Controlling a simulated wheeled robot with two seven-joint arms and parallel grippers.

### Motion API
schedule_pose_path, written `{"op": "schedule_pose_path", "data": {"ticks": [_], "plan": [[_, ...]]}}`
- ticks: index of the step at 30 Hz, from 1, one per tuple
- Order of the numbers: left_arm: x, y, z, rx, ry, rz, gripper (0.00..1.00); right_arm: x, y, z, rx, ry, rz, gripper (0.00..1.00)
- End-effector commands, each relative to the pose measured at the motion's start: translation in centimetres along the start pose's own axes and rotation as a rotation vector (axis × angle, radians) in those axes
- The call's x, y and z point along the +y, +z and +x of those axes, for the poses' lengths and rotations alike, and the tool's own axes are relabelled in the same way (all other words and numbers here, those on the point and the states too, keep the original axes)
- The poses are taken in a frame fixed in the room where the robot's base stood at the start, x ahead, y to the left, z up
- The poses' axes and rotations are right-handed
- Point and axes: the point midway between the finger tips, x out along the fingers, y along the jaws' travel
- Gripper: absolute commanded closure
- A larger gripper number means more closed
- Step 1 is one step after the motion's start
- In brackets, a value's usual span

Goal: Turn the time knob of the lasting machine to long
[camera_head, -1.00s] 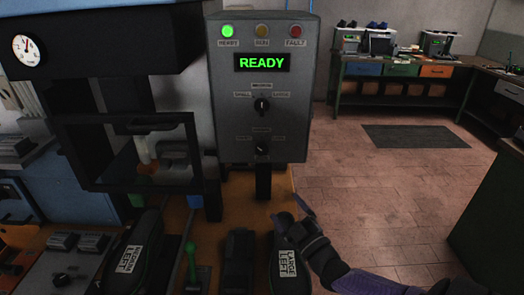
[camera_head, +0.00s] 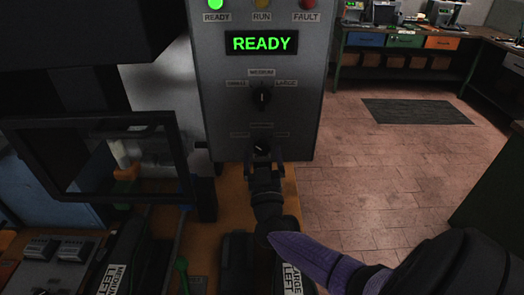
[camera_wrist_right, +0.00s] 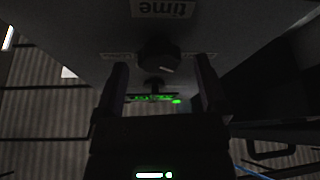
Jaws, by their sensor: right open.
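The time knob (camera_head: 261,145) is the lower dark knob on the front of the grey control box (camera_head: 228,100). In the right wrist view the knob (camera_wrist_right: 157,54) sits by an upside-down "time" label (camera_wrist_right: 162,8), with a pale mark on its lower right. My right gripper (camera_head: 262,160) is at the knob from below and in front, covering part of it and its side labels. In the right wrist view its two open fingers (camera_wrist_right: 162,72) point at the knob, one to each side. I cannot tell whether they touch it. My left gripper is out of view.
The size knob (camera_head: 262,97) is above, under a green "READY" display (camera_head: 262,43). A black frame (camera_head: 110,125) of the press stands to the left.

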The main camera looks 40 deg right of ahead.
Motion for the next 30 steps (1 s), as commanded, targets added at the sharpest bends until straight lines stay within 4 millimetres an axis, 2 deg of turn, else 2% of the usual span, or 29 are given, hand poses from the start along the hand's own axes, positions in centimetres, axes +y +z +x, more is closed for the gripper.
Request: {"op": "schedule_pose_path", "data": {"ticks": [4, 11, 24, 30], "plan": [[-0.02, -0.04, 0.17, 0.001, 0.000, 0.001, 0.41, 0.00, 0.03, 1.36, 0.001, 0.000, -0.001, 0.08], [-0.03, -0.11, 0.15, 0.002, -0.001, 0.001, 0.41, 0.00, 0.02, 1.49, 0.000, -0.001, -0.001, 0.08], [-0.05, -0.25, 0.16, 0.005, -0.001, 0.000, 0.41, 0.00, 0.03, 1.45, 0.000, -0.001, -0.001, 0.99], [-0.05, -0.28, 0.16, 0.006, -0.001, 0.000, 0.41, -0.02, 0.04, 1.43, 0.000, 0.004, 0.010, 1.00]]}}
